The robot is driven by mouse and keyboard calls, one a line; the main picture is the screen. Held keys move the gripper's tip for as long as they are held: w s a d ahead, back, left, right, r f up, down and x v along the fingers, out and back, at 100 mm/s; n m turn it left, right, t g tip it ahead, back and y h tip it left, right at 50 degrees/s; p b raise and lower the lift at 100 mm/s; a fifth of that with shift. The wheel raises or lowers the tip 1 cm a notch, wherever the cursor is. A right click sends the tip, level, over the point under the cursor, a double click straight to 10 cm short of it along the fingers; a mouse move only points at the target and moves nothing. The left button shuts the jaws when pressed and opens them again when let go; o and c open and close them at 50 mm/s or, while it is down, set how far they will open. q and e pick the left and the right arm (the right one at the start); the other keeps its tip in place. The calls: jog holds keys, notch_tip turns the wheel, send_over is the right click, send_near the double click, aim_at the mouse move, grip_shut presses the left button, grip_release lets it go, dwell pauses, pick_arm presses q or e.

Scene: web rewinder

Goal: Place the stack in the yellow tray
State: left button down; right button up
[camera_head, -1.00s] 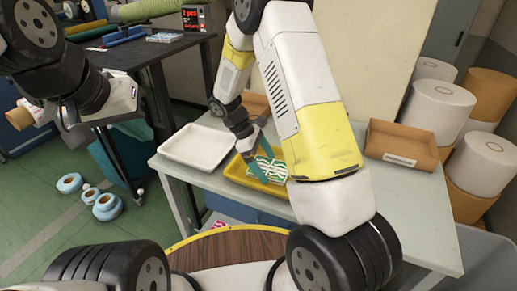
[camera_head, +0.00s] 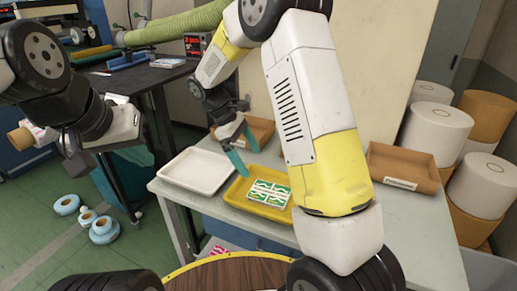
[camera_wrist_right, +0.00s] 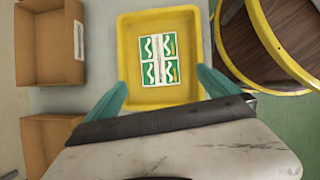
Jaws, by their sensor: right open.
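The stack (camera_head: 268,193) of green and white printed cards lies flat in the yellow tray (camera_head: 233,193). In the right wrist view the stack (camera_wrist_right: 160,60) sits inside the yellow tray (camera_wrist_right: 128,62), clear of its walls. My right gripper (camera_head: 244,152) is open and empty above the tray, its teal fingers apart from the stack. In the right wrist view its fingertips (camera_wrist_right: 163,90) are spread to either side of the tray's near part. My left gripper (camera_head: 75,155) hangs at the left by the dark table; its jaws are not clear.
A white tray (camera_head: 198,171) stands left of the yellow tray on the grey table (camera_head: 400,225). Brown boxes stand behind (camera_head: 262,130) and to the right (camera_head: 402,167). A round wooden top (camera_head: 235,272) is in front. Blue rolls (camera_head: 103,230) lie on the floor.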

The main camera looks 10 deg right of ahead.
jog(key=s+d+r+m+t+y, duration=0.3)
jog(key=s+r+m, duration=0.3)
jog(key=s+r, duration=0.2)
jog(key=s+d+r+m+t+y, duration=0.3)
jog(key=s+r, duration=0.5)
jog(key=s, duration=0.4)
jog(key=shift+r+m+t+y, duration=0.25)
jog(key=shift+m+t+y, duration=0.35)
jog(key=shift+m+t, duration=0.85)
jog(key=shift+m+g, duration=0.25)
jog(key=shift+c, duration=0.2)
